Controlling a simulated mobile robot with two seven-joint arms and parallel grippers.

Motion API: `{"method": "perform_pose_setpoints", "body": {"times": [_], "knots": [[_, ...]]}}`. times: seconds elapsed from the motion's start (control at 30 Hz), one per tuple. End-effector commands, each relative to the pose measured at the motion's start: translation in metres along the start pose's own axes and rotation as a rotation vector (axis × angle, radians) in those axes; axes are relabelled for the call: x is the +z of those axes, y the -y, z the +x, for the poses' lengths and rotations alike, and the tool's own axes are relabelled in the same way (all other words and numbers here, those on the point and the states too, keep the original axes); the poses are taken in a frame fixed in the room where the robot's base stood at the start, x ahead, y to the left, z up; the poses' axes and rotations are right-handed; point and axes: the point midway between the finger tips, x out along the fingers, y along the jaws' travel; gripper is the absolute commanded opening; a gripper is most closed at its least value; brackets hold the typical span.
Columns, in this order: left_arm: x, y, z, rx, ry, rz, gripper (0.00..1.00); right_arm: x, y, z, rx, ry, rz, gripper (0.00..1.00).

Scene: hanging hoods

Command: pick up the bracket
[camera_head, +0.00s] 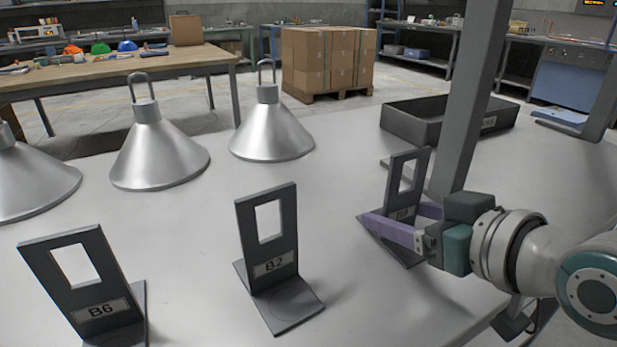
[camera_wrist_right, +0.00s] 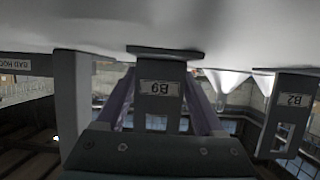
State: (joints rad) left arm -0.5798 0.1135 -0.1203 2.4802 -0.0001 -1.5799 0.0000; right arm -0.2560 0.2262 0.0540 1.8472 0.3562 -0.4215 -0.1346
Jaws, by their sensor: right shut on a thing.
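A dark grey L-shaped bracket (camera_head: 408,160) stands upright on the grey table at the right. It has a rectangular window and a label that seems to read B9. My right gripper (camera_head: 396,215) reaches in from the right, its purple fingers shut on either side of this bracket's upright plate. In the right wrist view, which is upside down, the bracket (camera_wrist_right: 160,110) sits between the two purple fingers. Two like brackets, B2 (camera_head: 285,295) and B6 (camera_head: 95,250), stand to the left on the table. My left gripper is not in view.
A grey post (camera_head: 470,100) rises just behind the held bracket. A dark bin (camera_head: 410,122) stands at the back right. Several silver cone hoods (camera_head: 160,155) with loop handles stand at the left and back. The tabletop (camera_head: 345,170) between hoods and brackets is clear.

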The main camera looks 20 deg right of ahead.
Motion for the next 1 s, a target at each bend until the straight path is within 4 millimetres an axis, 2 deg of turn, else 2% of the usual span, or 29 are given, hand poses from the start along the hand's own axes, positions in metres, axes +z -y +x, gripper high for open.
{"method": "perform_pose_setpoints", "body": {"times": [0.03,0.2,0.67,0.87,1.0], "knots": [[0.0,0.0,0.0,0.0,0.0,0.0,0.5,0.0,0.0,0.0,0.0,0.0,0.0,0.18],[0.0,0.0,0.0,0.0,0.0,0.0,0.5,0.0,0.0,0.0,0.0,0.0,0.0,0.0],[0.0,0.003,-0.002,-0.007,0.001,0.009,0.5,-0.005,0.0,-0.001,0.0,-0.005,0.0,0.0],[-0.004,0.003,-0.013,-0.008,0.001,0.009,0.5,-0.026,0.0,-0.01,0.0,-0.007,-0.001,0.0],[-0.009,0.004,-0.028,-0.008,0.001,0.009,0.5,-0.057,0.0,-0.022,-0.001,-0.009,-0.001,0.0]]}}
